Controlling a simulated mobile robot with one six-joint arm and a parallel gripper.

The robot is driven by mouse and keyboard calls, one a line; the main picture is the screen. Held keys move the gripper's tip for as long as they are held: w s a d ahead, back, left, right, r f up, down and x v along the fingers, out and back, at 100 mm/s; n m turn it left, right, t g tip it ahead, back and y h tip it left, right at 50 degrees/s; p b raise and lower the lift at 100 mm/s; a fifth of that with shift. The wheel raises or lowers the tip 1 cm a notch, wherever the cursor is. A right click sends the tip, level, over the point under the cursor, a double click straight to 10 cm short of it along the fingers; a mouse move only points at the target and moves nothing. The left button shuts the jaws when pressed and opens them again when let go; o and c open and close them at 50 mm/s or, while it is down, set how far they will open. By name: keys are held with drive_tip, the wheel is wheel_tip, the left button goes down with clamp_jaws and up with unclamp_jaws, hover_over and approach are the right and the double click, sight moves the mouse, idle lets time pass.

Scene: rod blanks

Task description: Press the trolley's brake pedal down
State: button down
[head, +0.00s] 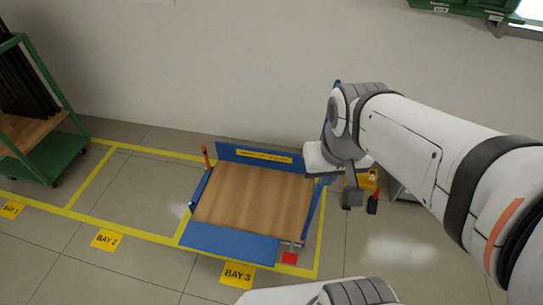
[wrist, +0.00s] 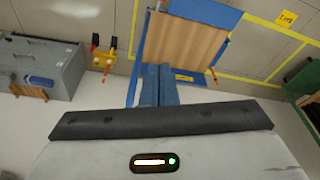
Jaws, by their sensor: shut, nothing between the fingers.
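The trolley has a wooden deck (head: 255,200) and blue edges, and stands in the bay marked BAY 3. A red pedal (head: 289,258) sticks out low at its front right corner in the head view.
An orange-tipped lever (head: 205,153) stands at the trolley's back left. A yellow item with red and black parts (wrist: 104,58) and a grey cabinet (wrist: 45,65) are beside the trolley. A green rack (head: 50,150) is at far left. Floor before BAY 3 is clear.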

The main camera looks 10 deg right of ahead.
drive_tip(key=shift+w+d, duration=0.1)
drive_tip(key=shift+d, duration=0.1)
drive_tip(key=w+f+n+g+b, duration=0.1)
drive_tip(key=w+f+n+b, duration=0.3)
drive_tip(key=f, duration=0.6)
drive_tip(key=w+f+n+g+b, duration=0.1)
drive_tip(key=w+f+b, duration=0.6)
drive_tip(key=f, duration=0.4)
drive_tip(key=w+f+n+g+b, duration=0.1)
drive_tip(key=w+f+n+b, duration=0.3)
drive_tip(key=f, duration=0.6)
drive_tip(key=w+f+n+g+b, duration=0.1)
drive_tip(key=f+b, duration=0.2)
drive_tip(key=f, duration=0.8)
drive_tip(key=w+f+n+g+b, duration=0.1)
drive_tip(key=f+b, duration=0.3)
drive_tip(key=f, duration=0.7)
drive_tip(key=w+f+n+g+y+b, duration=0.1)
drive_tip(key=f+n+b, duration=0.2)
drive_tip(key=f, duration=0.9)
drive_tip(key=shift+w+d+b, duration=0.2)
drive_tip(key=shift+w+b, duration=0.1)
drive_tip(key=shift+b, duration=0.25)
